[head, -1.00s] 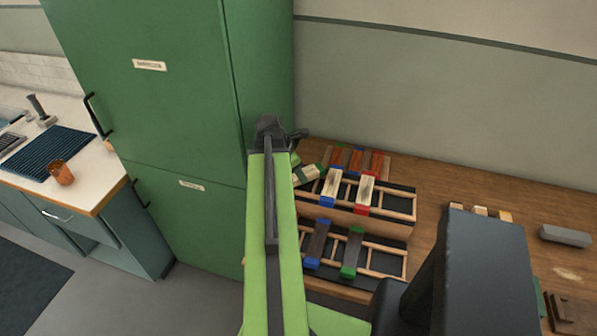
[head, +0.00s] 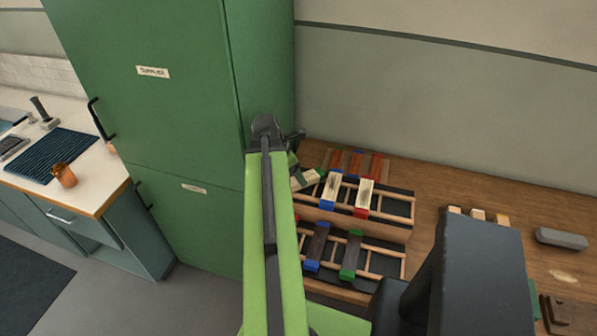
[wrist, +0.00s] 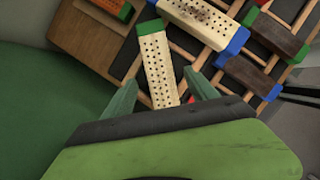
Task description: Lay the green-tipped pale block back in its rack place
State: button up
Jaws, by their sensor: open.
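The pale block with a green tip (wrist: 157,65) lies at the left end of the rack (head: 408,205) in the wrist view, its green end away from me. My gripper (wrist: 160,82) is open, with one finger on each side of the block's near part. Gaps show between the fingers and the block. In the head view the block (head: 304,180) is partly hidden by my gripper (head: 296,160). I cannot tell whether it lies flat in its place.
A blue-tipped pale block (wrist: 200,20) is just right of it. A red-tipped pale block (head: 364,194) and dark blocks with blue (head: 317,245) and green (head: 351,255) tips lie on the rack tiers. A green cabinet (head: 200,120) stands close on the left.

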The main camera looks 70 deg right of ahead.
jog(key=p+v, duration=1.1)
jog(key=v, duration=0.3)
jog(key=shift+r+p, duration=0.2)
jog(key=shift+p, duration=0.1)
jog(key=shift+f, duration=0.1)
